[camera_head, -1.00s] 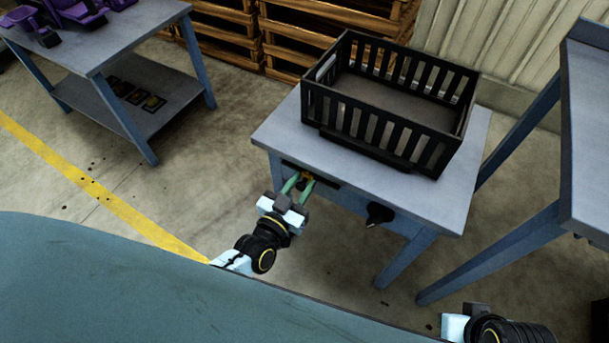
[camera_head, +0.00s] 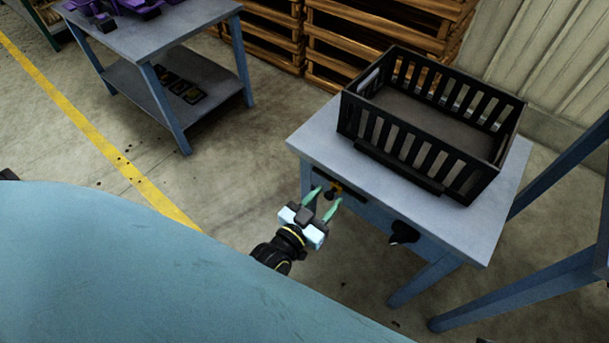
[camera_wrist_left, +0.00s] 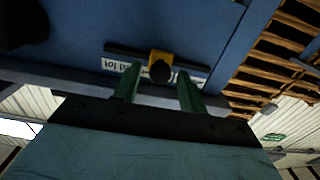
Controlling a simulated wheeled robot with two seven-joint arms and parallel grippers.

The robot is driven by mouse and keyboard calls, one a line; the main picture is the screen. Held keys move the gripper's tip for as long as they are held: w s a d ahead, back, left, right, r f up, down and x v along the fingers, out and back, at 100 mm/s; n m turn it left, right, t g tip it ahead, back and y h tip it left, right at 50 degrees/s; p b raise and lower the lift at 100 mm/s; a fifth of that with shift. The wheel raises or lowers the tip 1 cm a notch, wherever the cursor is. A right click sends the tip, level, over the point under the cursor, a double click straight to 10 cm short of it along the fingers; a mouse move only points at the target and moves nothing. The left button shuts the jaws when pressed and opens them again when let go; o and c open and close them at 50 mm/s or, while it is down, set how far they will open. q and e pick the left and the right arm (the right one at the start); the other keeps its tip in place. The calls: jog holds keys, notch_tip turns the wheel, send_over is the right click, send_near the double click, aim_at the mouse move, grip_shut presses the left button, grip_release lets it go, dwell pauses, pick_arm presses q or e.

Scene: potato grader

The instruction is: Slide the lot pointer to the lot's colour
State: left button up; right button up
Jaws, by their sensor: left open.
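The lot pointer (camera_wrist_left: 160,66) is a small yellow piece with a dark round knob, set on a dark rail (camera_wrist_left: 120,50) on the blue front of the table. In the head view the pointer (camera_head: 335,188) shows small at the table's front edge. My left gripper (camera_head: 322,197) has two green fingers, apart and pointing at the pointer. In the left wrist view the fingers (camera_wrist_left: 158,90) stand on either side of the knob, with gaps beside it. A white label (camera_wrist_left: 120,68) with partly hidden text ending in "lot" is below the rail. My right gripper is out of view.
A black slatted crate (camera_head: 362,128) stands on the blue table (camera_head: 316,143). A dark knob-like part (camera_head: 402,232) sticks out from the table front, right of the pointer. Another table (camera_head: 200,42) with purple items and wooden pallets (camera_head: 335,70) are behind.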

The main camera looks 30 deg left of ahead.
pick_arm(q)
jog(key=s+a+p, duration=0.2)
jog(key=s, duration=0.9)
jog(key=shift+s, duration=0.15)
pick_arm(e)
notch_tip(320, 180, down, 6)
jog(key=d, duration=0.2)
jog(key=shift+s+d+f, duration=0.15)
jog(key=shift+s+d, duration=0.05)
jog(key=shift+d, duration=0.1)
pick_arm(q)
jog(key=shift+a, duration=0.1)
